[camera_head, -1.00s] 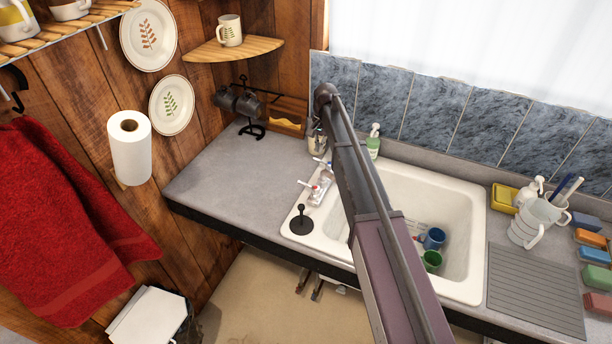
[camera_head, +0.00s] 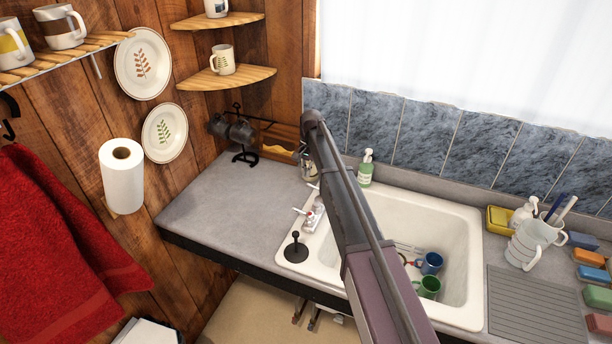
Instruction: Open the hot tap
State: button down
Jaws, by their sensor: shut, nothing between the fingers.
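The tap set sits on the left rim of the white sink (camera_head: 462,235). The hot tap (camera_head: 309,216), with a small red mark and a pale handle, is its nearer tap. The other tap (camera_head: 315,188) is just behind, partly covered by my arm. My arm crosses the sink from the lower right, and its far end stands above and behind the taps. A small grey shape (camera_head: 307,163) beside the arm's far end is too unclear to name.
A black plunger-like piece (camera_head: 296,248) stands on the sink's near left corner. A green soap bottle (camera_head: 366,168) stands behind the sink. Blue (camera_head: 429,263) and green (camera_head: 428,287) mugs lie in the basin. The counter (camera_head: 225,205) left of the taps is clear.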

aim_at(302, 213)
jog(key=shift+b+x, duration=4.15)
jog(key=shift+x, duration=0.35)
jog(key=shift+s+a+f+b, duration=0.1)
jog(key=shift+s+a, duration=0.15)
jog(key=shift+s, duration=0.35)
jog(key=shift+s+a+f+b, duration=0.1)
jog(key=shift+s+a, duration=0.1)
jog(key=shift+s, duration=0.45)
jog(key=shift+s+a+f+b, duration=0.1)
jog(key=shift+s+a, duration=0.15)
jog(key=shift+s, duration=0.35)
jog(key=shift+s+a, duration=0.1)
jog(key=shift+a, duration=0.15)
jog(key=shift+d, duration=0.15)
